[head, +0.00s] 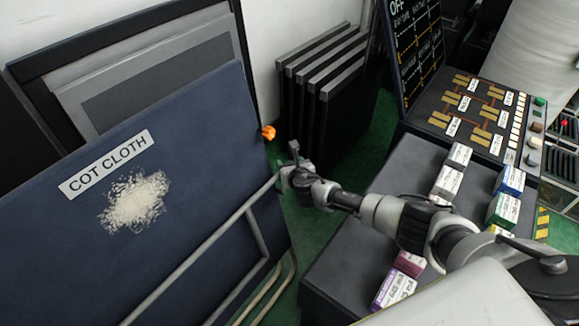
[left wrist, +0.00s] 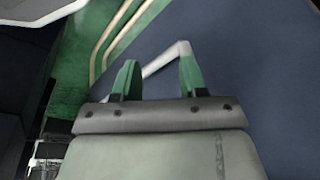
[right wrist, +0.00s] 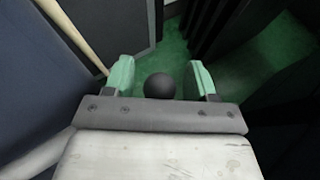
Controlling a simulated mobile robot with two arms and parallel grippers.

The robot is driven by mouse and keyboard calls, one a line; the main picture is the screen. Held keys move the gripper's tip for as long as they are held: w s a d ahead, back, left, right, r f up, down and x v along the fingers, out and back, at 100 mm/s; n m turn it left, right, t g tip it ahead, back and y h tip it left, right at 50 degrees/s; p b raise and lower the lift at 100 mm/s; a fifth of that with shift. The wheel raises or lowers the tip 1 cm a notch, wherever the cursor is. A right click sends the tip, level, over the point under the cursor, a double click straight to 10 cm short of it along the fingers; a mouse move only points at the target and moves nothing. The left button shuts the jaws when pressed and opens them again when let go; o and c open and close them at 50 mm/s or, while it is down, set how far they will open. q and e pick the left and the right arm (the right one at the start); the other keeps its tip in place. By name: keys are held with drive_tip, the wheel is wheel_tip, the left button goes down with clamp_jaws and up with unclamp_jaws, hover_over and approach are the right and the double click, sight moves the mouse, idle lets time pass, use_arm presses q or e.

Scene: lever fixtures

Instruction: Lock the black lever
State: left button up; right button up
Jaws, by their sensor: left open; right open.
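In the right wrist view a round black knob (right wrist: 159,86), seemingly the end of the black lever, shows between the two green fingertips of my right gripper (right wrist: 160,78). The fingers stand apart with a gap on both sides of the knob. I cannot tell how deep it sits between them. The lever's shaft and base are hidden. In the head view my right gripper (head: 291,168) is at the right edge of the blue cot cloth panel (head: 215,130). In the left wrist view my left gripper (left wrist: 156,78) is open, with a pale bar behind its fingers.
An orange knob (head: 268,131) sticks out at the panel's edge. Pale rails (head: 205,250) run along the panel's front. Dark upright panels (head: 325,85) stand behind. A dark bench (head: 395,190) with several small boxes is at right, beside a control console (head: 475,110). Green floor shows between.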

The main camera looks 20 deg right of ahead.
use_arm(q)
drive_tip(key=shift+w+r, duration=0.1)
drive_tip(key=shift+r, duration=0.45)
use_arm(e)
drive_tip(key=shift+w, duration=0.3)
clamp_jaws()
drive_tip(key=shift+s+a+r+n+t, duration=0.2)
drive_tip(key=shift+a+n+t, duration=0.2)
drive_tip(key=shift+n, duration=0.1)
drive_tip(key=shift+s+a+r+n+b, duration=0.1)
drive_tip(key=shift+a+r+n+b, duration=0.1)
drive_tip(key=shift+n+b, duration=0.1)
use_arm(q)
drive_tip(key=shift+w+r, duration=0.15)
drive_tip(key=shift+r, duration=0.75)
use_arm(e)
drive_tip(key=shift+a+r+n+t, duration=0.2)
drive_tip(key=shift+n+t, duration=0.1)
drive_tip(key=shift+t, duration=0.2)
use_arm(q)
drive_tip(key=shift+f, duration=0.15)
use_arm(e)
unclamp_jaws()
